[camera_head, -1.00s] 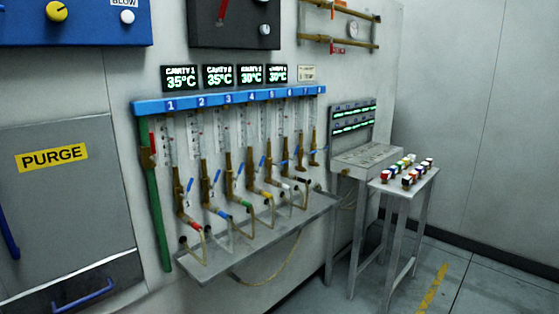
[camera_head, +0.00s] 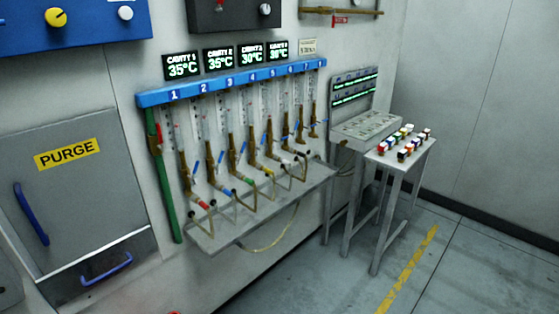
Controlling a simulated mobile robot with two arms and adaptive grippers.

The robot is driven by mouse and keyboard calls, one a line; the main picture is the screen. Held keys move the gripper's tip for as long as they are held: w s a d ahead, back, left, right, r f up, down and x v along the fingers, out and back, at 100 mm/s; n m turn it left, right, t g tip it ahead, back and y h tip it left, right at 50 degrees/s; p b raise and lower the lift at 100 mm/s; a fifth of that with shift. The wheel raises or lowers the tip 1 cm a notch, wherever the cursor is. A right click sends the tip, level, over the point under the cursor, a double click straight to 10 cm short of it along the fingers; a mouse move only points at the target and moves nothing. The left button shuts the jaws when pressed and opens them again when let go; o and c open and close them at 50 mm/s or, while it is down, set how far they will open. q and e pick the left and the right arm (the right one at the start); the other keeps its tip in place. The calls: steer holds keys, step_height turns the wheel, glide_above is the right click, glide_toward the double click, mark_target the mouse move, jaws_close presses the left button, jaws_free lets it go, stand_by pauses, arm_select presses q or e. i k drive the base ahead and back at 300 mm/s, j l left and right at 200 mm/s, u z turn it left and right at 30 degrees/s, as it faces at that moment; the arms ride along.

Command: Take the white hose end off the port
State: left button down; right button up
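A row of numbered flow tubes hangs under a blue rail (camera_head: 235,82) on the wall. Hoses with coloured ends sit at the lower fittings, above a grey shelf (camera_head: 225,236). From left to right I make out red (camera_head: 203,204), blue, green and yellow (camera_head: 268,172) ends. A small pale end, apparently the white hose end (camera_head: 286,161), is just right of the yellow one, at its port. It is too small to tell how it is seated. Neither of my grippers is in view.
A grey side table (camera_head: 401,156) with several coloured blocks stands right of the shelf, beside a sloped console (camera_head: 366,128). A hose loop (camera_head: 270,245) hangs below the shelf. A PURGE cabinet (camera_head: 75,190) with blue handles is at left. Floor at right is clear.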

mark_target(281, 160)
steer(key=i+l+u, duration=0.3)
steer(key=i+l, duration=0.2)
steer(key=i, duration=0.15)
steer(key=i+l+u, duration=0.25)
steer(key=i+l, duration=0.35)
steer(key=i+l+u, duration=0.3)
steer(key=i+l, duration=0.25)
steer(key=l, duration=0.25)
